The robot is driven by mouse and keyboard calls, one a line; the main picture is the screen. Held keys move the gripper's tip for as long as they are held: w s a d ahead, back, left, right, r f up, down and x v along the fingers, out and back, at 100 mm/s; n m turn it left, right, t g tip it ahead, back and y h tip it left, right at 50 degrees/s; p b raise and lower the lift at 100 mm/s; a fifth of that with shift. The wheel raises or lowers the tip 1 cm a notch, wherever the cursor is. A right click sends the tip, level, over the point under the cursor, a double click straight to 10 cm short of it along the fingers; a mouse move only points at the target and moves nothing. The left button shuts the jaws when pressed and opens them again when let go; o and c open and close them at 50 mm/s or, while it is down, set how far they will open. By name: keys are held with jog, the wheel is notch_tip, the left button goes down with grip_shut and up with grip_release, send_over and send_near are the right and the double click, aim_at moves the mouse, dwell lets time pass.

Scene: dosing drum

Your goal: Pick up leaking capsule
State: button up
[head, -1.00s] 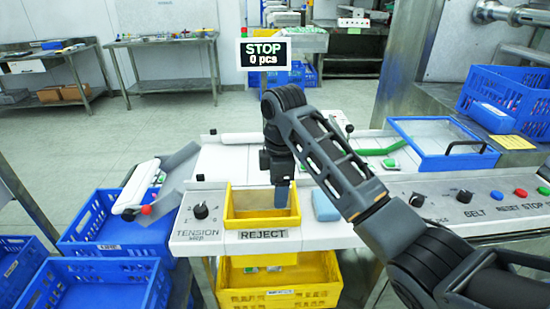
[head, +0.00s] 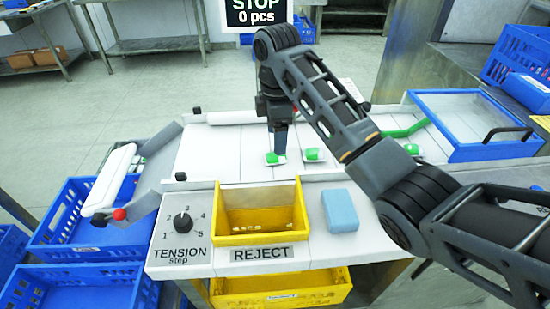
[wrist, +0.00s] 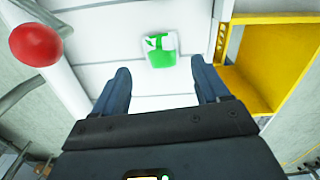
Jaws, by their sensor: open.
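A green and white capsule (head: 272,158) lies on the white belt (head: 225,150), just behind the yellow reject bin. A green and white capsule also shows in the wrist view (wrist: 160,52), ahead of and between the two fingers, not touching them. My gripper (head: 279,148) is above the belt at the left capsule, pointing down, and it partly covers that capsule. In the wrist view my gripper (wrist: 161,82) is open and empty. A second capsule (head: 314,155) lies just right of the first. I cannot make out a leak on either.
The yellow reject bin (head: 228,240) stands in front of the belt, with small white bits inside. A light-blue block (head: 340,210) lies right of it. A blue-framed clear cover (head: 490,150) is at right. The sign (head: 256,14) reads STOP, 0 pcs.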

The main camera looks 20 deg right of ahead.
aim_at(275, 158)
jog(key=shift+s+f+p, duration=0.15)
jog(key=shift+f+p, duration=0.35)
jog(key=shift+f, duration=2.1)
jog(key=c, duration=1.1)
jog(key=shift+r, duration=0.1)
